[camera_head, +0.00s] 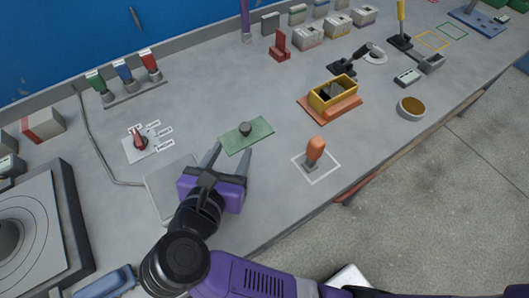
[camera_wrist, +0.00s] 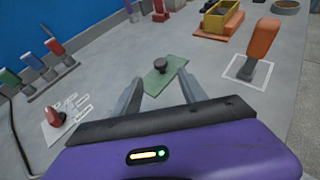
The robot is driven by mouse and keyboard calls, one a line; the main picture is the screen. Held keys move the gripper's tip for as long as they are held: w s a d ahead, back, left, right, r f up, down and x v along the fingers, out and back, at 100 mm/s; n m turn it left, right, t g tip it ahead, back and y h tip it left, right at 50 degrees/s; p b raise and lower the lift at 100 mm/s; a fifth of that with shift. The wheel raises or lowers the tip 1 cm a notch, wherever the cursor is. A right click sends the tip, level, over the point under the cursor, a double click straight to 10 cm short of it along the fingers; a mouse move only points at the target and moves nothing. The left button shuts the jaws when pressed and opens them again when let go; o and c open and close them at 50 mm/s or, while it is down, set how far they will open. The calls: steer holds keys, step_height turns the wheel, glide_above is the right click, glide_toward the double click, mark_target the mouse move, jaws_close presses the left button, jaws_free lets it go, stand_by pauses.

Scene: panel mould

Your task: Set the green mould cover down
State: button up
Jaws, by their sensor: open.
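The green mould cover (camera_head: 260,138) is a flat green plate with a dark round knob (camera_head: 245,128) on top. It lies flat on the grey bench, and it also shows in the wrist view (camera_wrist: 168,83). My gripper (camera_head: 232,150) is open, with its two fingers spread apart on the near side of the cover. In the wrist view the fingertips (camera_wrist: 157,83) point toward the cover, and the knob stands beyond them, with nothing held between the fingers. Whether a fingertip touches the plate's near edge I cannot tell.
A yellow open box (camera_head: 321,99) on an orange base (camera_head: 343,112) stands to the right. An orange-handled tool (camera_head: 315,150) stands in a white square outline. A red-handled switch (camera_head: 138,139) is at left. Clear bench surrounds the cover.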

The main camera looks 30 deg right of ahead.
steer(key=shift+n+t+h, duration=0.4)
steer(key=shift+n+h, duration=0.1)
steer(key=shift+h, duration=0.4)
steer(key=d, duration=0.1)
steer(key=s+d, duration=0.1)
steer(key=d, duration=0.1)
steer(key=d+r, duration=0.1)
steer(key=d, duration=0.1)
steer(key=shift+s+d, duration=0.25)
steer(key=shift+s, duration=0.15)
steer(key=s+d+r+n+t+h, duration=0.3)
steer(key=s+d+r+n+t, duration=0.6)
steer(key=n, duration=0.4)
steer(key=s+a+f+n+g+y, duration=0.2)
steer(key=s+f+n+y, duration=0.4)
steer(key=n, duration=0.9)
steer(key=s+a+f+n+g+y, duration=0.2)
steer(key=s+a+f+n+y, duration=0.2)
steer(key=n, duration=1.2)
steer(key=s+f+y, duration=0.2)
steer(key=s+y, duration=0.2)
steer(key=s, duration=0.2)
steer(key=shift+g, duration=0.3)
